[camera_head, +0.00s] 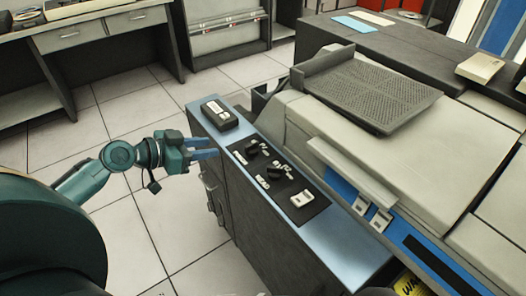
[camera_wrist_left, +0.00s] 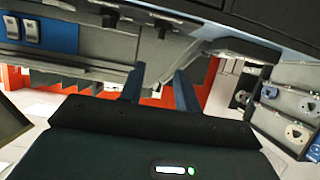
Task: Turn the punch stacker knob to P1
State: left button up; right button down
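A black control panel (camera_head: 286,187) lies on the blue-grey top of the machine's side ledge. It has two black knobs, an upper one (camera_head: 253,148) and a lower one (camera_head: 275,172), each with small white labels beside it. The labels are too small to read, so I cannot tell which is the punch stacker knob or where it points. My left gripper (camera_head: 217,147) is left of the upper knob, apart from it, with its two blue fingers spread and empty. In the left wrist view the fingers (camera_wrist_left: 159,87) also stand apart. My right gripper is not in view.
A white switch (camera_head: 302,198) sits at the panel's near end. A black box with a white top (camera_head: 219,114) stands at the ledge's far end. The card machine (camera_head: 400,165) rises right of the panel. Open tiled floor (camera_head: 130,220) lies to the left.

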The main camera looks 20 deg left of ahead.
aim_at(250, 145)
pick_arm(q)
jog(key=x, duration=1.3)
jog(key=shift+d+f+p, duration=0.2)
jog(key=shift+f+p, duration=0.1)
jog(key=shift+p, duration=0.1)
jog(key=shift+c, duration=0.4)
grip_shut()
